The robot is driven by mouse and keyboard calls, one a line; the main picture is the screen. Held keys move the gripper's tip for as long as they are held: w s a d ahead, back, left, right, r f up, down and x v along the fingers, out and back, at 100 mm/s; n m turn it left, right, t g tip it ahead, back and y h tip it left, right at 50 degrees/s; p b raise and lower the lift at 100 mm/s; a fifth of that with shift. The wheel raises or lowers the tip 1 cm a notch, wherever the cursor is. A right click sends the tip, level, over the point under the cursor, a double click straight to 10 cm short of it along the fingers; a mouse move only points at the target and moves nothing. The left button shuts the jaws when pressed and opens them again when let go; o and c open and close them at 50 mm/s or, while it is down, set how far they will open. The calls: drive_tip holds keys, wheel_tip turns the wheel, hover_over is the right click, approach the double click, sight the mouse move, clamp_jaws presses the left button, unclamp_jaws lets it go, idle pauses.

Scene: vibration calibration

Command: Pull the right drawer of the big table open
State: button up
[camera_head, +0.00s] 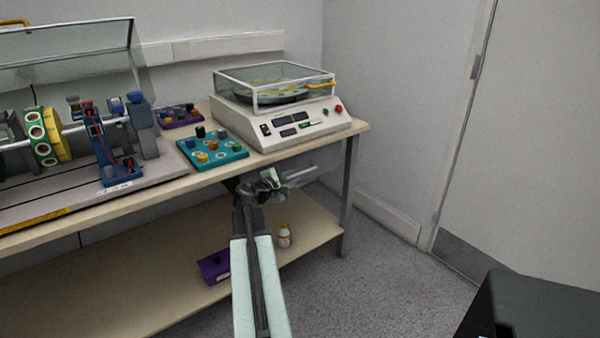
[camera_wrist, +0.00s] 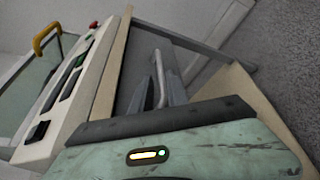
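The big table (camera_head: 120,206) has a light wooden top. Under its right end a grey drawer front (camera_wrist: 135,62) shows in the wrist view, with a silver bar handle (camera_wrist: 161,78). The handle also shows in the head view (camera_head: 302,172), just right of my gripper (camera_head: 280,182). In the wrist view my gripper (camera_wrist: 163,80) has its dark fingers on either side of the bar, apart from each other. Whether they touch the bar cannot be told. The drawer looks shut, though my gripper hides part of it.
A white machine with a clear lid (camera_head: 290,120), a teal button board (camera_head: 212,150) and a shaft rig (camera_head: 115,160) stand on the top. A purple box (camera_head: 213,267) and a white bottle (camera_head: 284,237) are on the lower shelf. Floor (camera_head: 385,270) is clear to the right; a black block (camera_head: 530,305) is near.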

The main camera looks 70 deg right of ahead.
sight(301, 173)
drive_tip(key=shift+w, duration=0.2)
drive_tip(key=b+x, duration=0.1)
drive_tip(key=x, duration=0.7)
drive_tip(key=shift+s+b, duration=0.25)
drive_tip(key=shift+b, duration=0.1)
clamp_jaws()
drive_tip(key=shift+a, duration=0.1)
idle(0.7)
